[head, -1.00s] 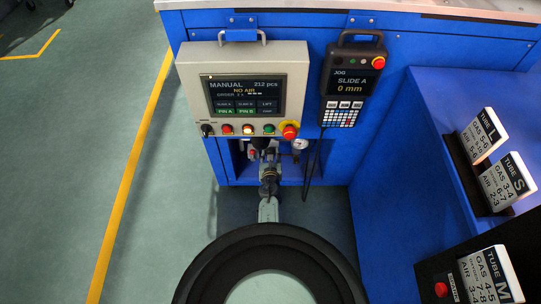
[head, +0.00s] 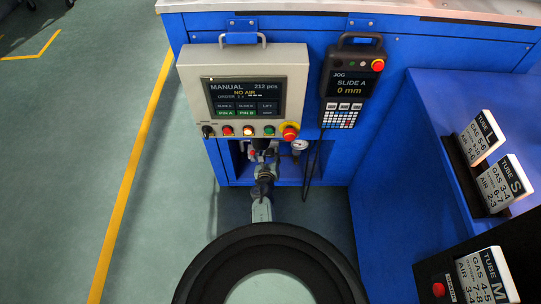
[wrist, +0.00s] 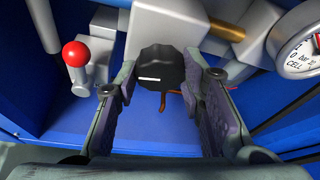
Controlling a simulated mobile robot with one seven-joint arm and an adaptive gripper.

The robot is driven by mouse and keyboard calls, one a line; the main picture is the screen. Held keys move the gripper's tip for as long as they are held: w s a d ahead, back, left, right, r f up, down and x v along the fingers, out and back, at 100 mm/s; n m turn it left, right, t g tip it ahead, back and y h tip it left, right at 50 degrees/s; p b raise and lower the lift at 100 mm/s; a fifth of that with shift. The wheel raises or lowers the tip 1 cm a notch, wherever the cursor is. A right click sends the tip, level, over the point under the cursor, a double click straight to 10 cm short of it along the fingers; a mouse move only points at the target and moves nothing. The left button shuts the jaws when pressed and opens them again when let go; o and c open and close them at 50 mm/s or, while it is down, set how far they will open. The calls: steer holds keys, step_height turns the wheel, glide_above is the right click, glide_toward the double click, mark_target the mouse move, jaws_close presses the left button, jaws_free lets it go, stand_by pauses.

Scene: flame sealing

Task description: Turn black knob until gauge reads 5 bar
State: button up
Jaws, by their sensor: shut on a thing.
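The black knob (wrist: 162,66) is between my gripper's fingers in the wrist view, with a short white mark on its face. My gripper (wrist: 160,82) is shut on it, a finger on each side. In the head view my gripper (head: 262,166) is under the control panel, and the knob is too small and covered to make out. The round white gauge (wrist: 297,46) is cut off at the right of the wrist view. The gauge (head: 299,145) also shows small in the head view. Its reading cannot be made out in either view.
A red ball-ended lever (wrist: 76,55) stands left of the knob, and a brass fitting (wrist: 225,28) lies to its right. The control panel (head: 245,90) above reads "NO AIR". A pendant (head: 352,82) hangs beside it, its cable running down right of the gauge.

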steer(key=n+h, duration=0.1)
steer(key=n, duration=0.1)
steer(key=shift+a+f+n+t+h, duration=0.1)
steer(key=shift+n+t+h, duration=0.2)
steer(key=shift+h, duration=0.1)
steer(key=n+h+b, duration=0.1)
steer(key=n, duration=0.1)
steer(key=shift+f+n+t, duration=0.1)
steer(key=shift+n+t, duration=0.2)
steer(key=shift+n, duration=0.1)
steer(key=n+t+h+b, duration=0.1)
steer(key=n+h+b, duration=0.1)
steer(key=n, duration=0.1)
steer(key=shift+n+t+h+b, duration=0.4)
steer(key=shift+n+t+b, duration=0.5)
steer(key=shift+n, duration=1)
steer(key=o, duration=1.1)
